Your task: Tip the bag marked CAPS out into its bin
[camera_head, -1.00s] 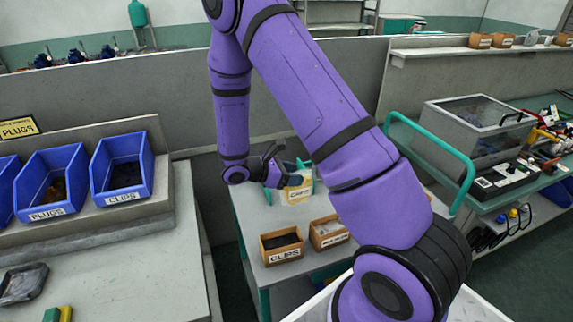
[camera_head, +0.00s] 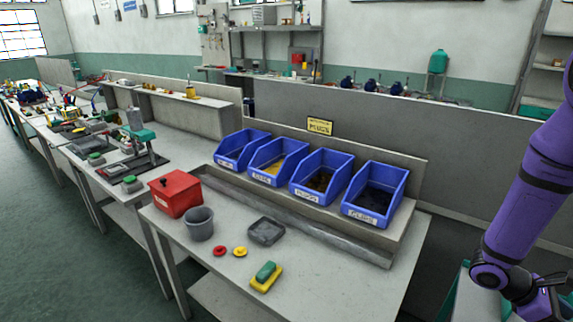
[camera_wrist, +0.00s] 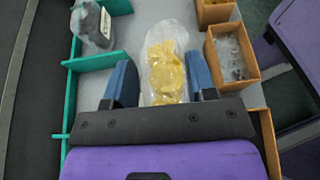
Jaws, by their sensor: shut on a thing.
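My gripper (camera_wrist: 162,82) is shut on a clear bag (camera_wrist: 166,60) with yellow pieces in it, seen between its two blue fingers in the wrist view. The bag's marking does not show now. In the head view my gripper is cut off at the lower right edge, and the bag is not clearly seen there. Several blue bins stand in a row on the bench ledge: one with yellow contents (camera_head: 262,173), its label too small to read surely, a left one (camera_head: 228,162), one marked PLUGS (camera_head: 310,195) and one marked CLIPS (camera_head: 362,214).
The bench in front of the bins holds a red box (camera_head: 175,193), a grey cup (camera_head: 199,224), a dark tray (camera_head: 266,231) and a green and yellow block (camera_head: 266,277). In the wrist view, a grey bag (camera_wrist: 92,25) lies by green dividers, and a cardboard box (camera_wrist: 232,57) stands right.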

